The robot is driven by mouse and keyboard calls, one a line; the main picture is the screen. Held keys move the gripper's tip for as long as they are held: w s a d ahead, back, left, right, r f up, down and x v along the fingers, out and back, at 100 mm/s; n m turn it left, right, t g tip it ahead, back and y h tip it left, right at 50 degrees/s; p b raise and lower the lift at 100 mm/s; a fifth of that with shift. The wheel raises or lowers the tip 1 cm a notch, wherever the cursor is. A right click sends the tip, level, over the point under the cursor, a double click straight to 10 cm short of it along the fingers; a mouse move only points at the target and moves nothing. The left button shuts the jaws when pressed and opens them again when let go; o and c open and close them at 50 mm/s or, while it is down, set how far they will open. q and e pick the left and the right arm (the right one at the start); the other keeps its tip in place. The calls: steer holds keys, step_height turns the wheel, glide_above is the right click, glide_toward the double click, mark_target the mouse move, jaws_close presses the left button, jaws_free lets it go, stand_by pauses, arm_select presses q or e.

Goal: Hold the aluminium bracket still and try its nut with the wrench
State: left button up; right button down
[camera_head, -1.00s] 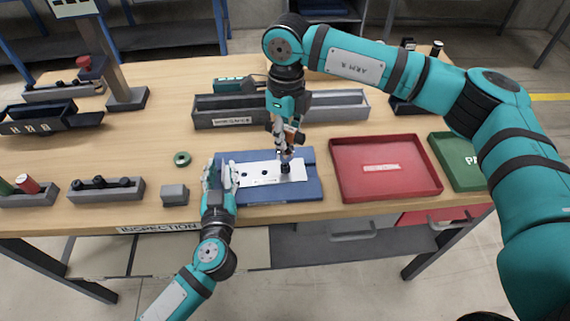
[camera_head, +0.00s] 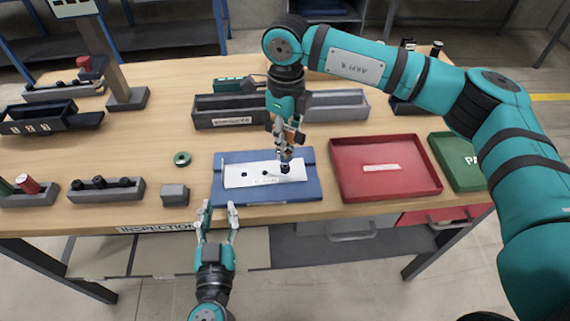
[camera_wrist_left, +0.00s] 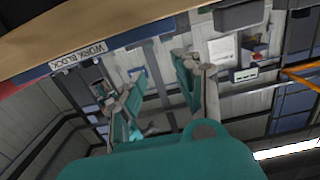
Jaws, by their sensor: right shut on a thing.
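The aluminium bracket (camera_head: 244,175), a pale flat plate with dark holes, lies on the blue mat (camera_head: 240,197). My left gripper (camera_head: 218,207) is open and empty at the table's front edge, just off the mat's front left corner and apart from the bracket. Its spread fingers also show in the left wrist view (camera_wrist_left: 160,78), with nothing between them. My right gripper (camera_head: 287,147) points down over the bracket's right end, shut on a slim tool that I take for the wrench (camera_head: 285,160). A dark piece at the tool's lower end meets the plate; the nut itself cannot be made out.
A red tray (camera_head: 350,194) stands right of the mat, with a green tray (camera_head: 448,165) beyond it. A long grey bin (camera_head: 335,112) is behind. A grey block (camera_head: 174,195) and a green ring (camera_head: 182,159) lie to the left, with bare table around them.

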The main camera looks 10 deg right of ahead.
steer(key=shift+r, duration=0.3)
steer(key=shift+r+p, duration=0.55)
steer(key=shift+p, duration=0.25)
steer(key=shift+r+p, duration=0.4)
arm_select(q)
steer(key=s+a, duration=0.5)
steer(key=s, duration=0.1)
steer(key=shift+s+a, duration=0.2)
steer(key=shift+a, duration=0.1)
